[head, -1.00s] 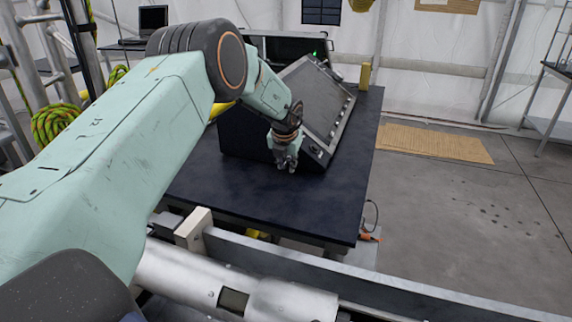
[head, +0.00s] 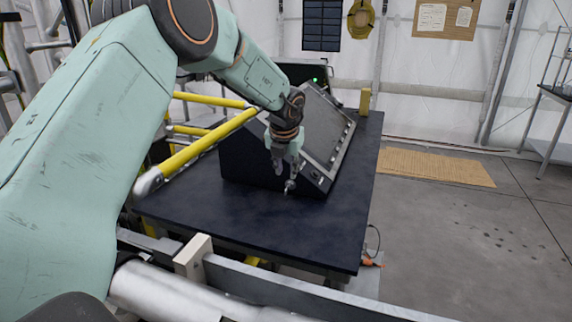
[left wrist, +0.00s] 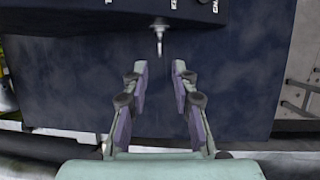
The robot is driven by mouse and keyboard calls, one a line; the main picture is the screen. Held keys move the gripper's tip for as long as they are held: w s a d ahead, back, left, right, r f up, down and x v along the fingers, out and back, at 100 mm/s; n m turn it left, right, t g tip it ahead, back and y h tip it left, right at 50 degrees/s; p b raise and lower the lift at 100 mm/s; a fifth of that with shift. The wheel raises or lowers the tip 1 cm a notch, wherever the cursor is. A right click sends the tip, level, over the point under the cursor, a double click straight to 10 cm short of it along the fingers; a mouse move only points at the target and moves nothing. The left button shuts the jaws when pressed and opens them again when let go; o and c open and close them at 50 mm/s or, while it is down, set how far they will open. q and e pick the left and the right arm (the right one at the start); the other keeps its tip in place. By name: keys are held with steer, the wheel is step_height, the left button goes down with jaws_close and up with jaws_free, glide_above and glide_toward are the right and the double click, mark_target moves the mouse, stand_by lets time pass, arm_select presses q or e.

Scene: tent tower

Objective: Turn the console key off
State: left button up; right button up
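The console (head: 325,130) is a dark box with a sloped front panel, standing on a dark table. In the left wrist view, the console's lower edge (left wrist: 95,15) shows at the top, with a small silver key (left wrist: 159,36) sticking out of it. My left gripper (head: 284,183) is at the console's near lower corner in the head view. In the left wrist view, the left gripper (left wrist: 159,72) is open and empty, its fingertips short of the key and roughly either side of its line. The key cannot be made out in the head view. My right gripper is not in view.
The dark table (head: 190,205) has free room in front of the console. Yellow rails (head: 195,150) stand at the left. A small yellow block (head: 364,101) stands at the table's back right. A cardboard sheet (head: 435,166) lies on the floor.

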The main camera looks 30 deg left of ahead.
arm_select(q)
steer(key=shift+v, duration=0.8)
